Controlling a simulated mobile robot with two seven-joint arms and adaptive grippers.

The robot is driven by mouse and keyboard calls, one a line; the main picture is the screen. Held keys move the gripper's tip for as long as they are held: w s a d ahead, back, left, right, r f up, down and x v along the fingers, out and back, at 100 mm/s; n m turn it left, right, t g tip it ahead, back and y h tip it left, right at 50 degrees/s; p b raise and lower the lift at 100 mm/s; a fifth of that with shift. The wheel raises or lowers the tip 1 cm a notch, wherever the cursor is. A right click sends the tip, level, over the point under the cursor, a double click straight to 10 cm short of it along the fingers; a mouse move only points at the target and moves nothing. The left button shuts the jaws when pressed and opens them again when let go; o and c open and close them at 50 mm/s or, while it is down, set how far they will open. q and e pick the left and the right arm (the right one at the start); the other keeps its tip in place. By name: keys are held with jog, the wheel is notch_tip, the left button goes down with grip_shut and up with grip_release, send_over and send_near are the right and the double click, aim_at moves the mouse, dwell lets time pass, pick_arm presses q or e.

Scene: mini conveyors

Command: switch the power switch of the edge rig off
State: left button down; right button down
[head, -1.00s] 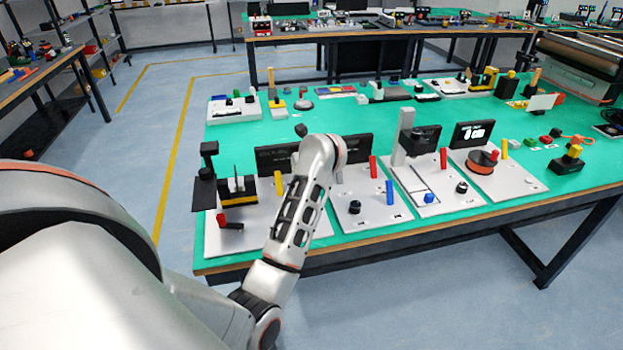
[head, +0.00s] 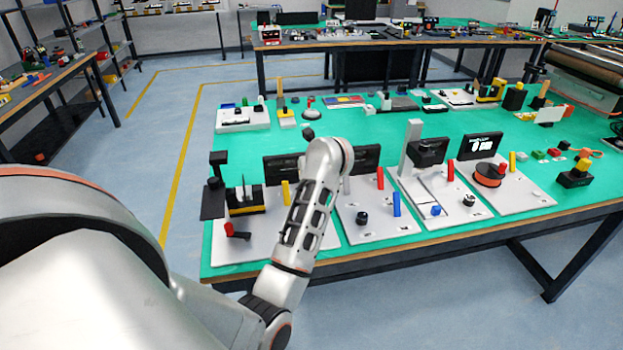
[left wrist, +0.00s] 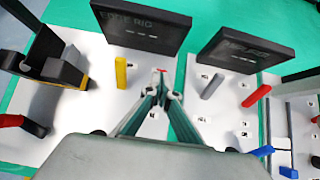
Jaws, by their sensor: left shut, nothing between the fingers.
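The edge rig is the leftmost white board (head: 225,250) on the near table, with a dark panel (head: 282,168) behind it. In the left wrist view its panel (left wrist: 142,25) reads "EDGE RIG" with faint dashes. A yellow post (left wrist: 121,72), a red lever (left wrist: 12,121) and a black part (left wrist: 62,72) stand on it. My left gripper (left wrist: 160,88) is shut and empty over the board's right part, right of the yellow post. A small red spot (left wrist: 161,70) shows just past the fingertips; I cannot tell whether it is the power switch. The head view hides this gripper behind my arm.
To the right, a second board (head: 375,228) carries a black knob (head: 361,218), a blue post (head: 396,204) and a red post (head: 380,178). Further boards with screens stand beyond it.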

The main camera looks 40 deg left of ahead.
pick_arm(q)
notch_tip(320, 180, up, 10)
dwell(0.6)
jog(key=shift+a, duration=0.1)
dwell(0.3)
